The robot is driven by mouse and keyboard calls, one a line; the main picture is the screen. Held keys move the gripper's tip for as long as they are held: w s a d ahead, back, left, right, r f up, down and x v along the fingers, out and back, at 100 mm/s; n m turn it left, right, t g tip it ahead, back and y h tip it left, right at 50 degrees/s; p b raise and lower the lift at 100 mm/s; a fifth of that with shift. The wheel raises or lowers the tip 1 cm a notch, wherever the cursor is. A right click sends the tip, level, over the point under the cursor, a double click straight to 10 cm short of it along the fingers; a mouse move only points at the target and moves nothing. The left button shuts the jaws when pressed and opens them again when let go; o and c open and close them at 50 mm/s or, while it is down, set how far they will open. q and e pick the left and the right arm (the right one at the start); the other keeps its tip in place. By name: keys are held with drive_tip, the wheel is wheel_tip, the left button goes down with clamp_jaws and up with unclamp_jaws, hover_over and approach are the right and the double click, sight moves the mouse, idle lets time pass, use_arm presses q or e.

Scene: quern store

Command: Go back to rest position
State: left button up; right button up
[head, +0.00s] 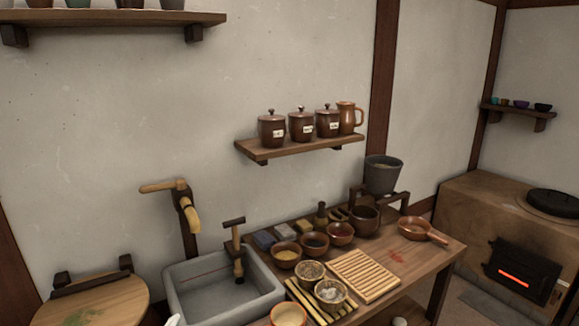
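Neither of my grippers shows in the head view. A small white tip (173,320) shows at the bottom edge, left of centre; I cannot tell what it belongs to. The wooden worktable (440,249) stands at the lower right with several bowls, a slatted wooden board (364,276) and a brown pan with a handle (421,230) on it. A red smear (396,255) lies on the tabletop beside the slatted board.
A stone sink (222,295) adjoins the table's left side, with a round wooden lid (95,303) further left. A wall shelf (300,147) holds lidded jars and a jug (347,117). A stove (478,228) with a glowing opening (514,279) stands at the right.

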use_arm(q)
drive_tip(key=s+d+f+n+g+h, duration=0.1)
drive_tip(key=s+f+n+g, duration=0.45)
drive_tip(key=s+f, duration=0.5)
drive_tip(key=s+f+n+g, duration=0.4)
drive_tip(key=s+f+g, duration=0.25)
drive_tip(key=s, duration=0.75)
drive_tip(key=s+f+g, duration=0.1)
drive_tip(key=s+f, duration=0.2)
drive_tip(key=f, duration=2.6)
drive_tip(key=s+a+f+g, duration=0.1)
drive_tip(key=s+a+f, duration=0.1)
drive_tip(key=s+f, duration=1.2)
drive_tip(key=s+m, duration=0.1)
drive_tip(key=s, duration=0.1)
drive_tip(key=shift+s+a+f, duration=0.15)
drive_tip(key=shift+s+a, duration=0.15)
